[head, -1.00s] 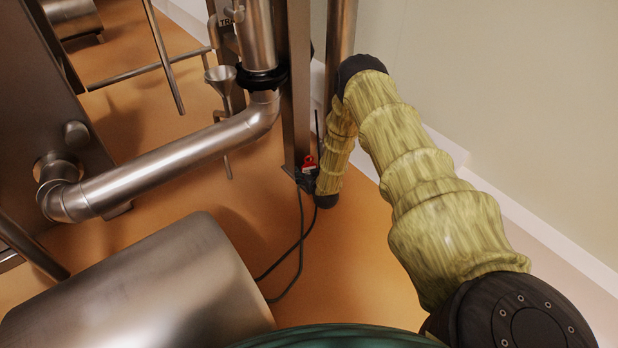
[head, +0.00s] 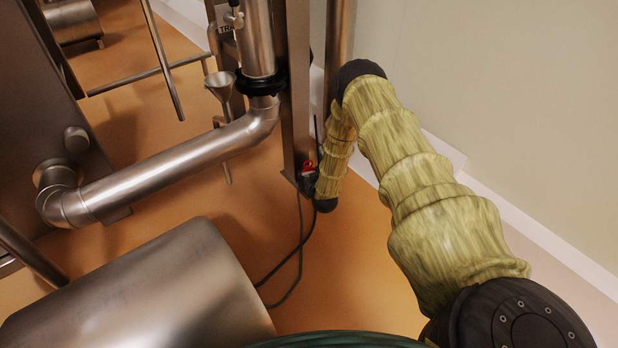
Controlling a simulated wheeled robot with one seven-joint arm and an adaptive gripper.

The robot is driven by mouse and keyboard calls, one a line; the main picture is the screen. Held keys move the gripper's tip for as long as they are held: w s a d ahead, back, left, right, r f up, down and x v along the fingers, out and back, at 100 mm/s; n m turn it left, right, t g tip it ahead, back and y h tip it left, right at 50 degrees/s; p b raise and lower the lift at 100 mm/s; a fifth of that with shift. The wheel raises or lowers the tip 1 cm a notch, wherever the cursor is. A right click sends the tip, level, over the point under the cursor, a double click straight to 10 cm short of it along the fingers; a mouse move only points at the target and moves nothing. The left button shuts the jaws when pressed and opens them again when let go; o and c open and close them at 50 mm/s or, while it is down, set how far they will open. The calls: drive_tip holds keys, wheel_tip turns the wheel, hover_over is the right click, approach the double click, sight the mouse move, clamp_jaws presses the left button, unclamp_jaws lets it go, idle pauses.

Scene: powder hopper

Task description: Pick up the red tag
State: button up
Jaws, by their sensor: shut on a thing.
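The red tag (head: 308,166) is a small red patch beside the lower part of the steel post, left of my forearm. My gripper (head: 308,178) is small and dark at the end of my arm, just below the red. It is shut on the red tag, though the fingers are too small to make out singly. Part of the tag is hidden by the gripper.
A steel post (head: 296,100) stands close by the gripper. A dark cable (head: 297,262) hangs to the orange floor (head: 350,270). A large steel pipe (head: 175,165) and a steel cylinder (head: 140,290) are at left. The pale wall (head: 500,100) is at right.

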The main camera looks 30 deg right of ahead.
sight(308, 168)
wheel_tip(308, 168, up, 4)
drive_tip(key=shift+f+p, duration=0.2)
drive_tip(key=shift+p, duration=0.95)
drive_tip(key=s+a+r+p, duration=0.1)
drive_tip(key=s+a+p, duration=0.5)
drive_tip(key=s, duration=0.7)
drive_tip(key=shift+s+a, duration=0.35)
drive_tip(key=shift+a, duration=0.8)
drive_tip(key=shift+r, duration=0.1)
